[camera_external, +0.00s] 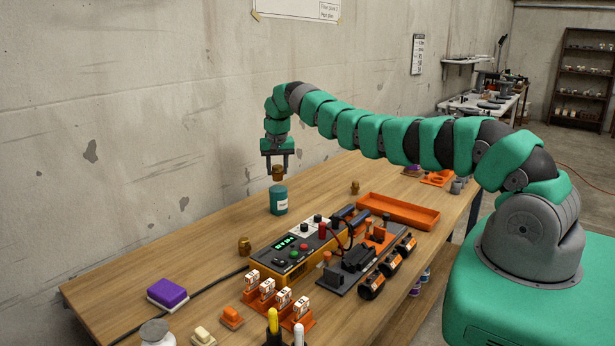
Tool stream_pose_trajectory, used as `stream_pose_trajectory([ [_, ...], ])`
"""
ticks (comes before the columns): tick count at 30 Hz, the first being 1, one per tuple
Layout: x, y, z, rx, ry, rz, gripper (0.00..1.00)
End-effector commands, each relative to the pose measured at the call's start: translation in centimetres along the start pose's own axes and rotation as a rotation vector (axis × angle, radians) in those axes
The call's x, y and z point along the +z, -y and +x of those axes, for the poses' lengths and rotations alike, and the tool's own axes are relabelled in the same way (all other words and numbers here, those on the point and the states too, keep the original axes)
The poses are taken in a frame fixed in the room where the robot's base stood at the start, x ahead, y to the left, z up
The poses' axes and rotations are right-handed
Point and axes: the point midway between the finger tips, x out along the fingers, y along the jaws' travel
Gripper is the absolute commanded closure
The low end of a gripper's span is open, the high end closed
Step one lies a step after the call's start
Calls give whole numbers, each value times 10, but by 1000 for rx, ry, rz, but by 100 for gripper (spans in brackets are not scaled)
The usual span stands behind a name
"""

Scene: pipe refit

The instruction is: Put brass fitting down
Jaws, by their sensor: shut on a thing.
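A brass fitting (277,173) is between the fingers of my gripper (277,168), which is shut on it and points down. The fitting hangs just above a teal can (279,200) with a white label; I cannot tell whether the two touch. A second brass fitting (244,246) stands on the wooden table at the left of the can. A third brass piece (355,187) stands on the table at the right, further back.
The table (180,255) is bare left of the can. A yellow control box (290,252), an orange tray (398,211) and a dark fixture with orange-black cylinders (372,284) fill its middle and right. A purple-topped block (168,293) lies at the front left. A wall runs behind.

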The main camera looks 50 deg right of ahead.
Motion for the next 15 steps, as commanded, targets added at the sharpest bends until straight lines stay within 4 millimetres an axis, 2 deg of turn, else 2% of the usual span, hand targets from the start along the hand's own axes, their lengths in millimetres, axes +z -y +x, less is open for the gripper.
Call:
stream_pose_trajectory([
  [15, 5, 0, 30, 2, 3, -1, 89],
])
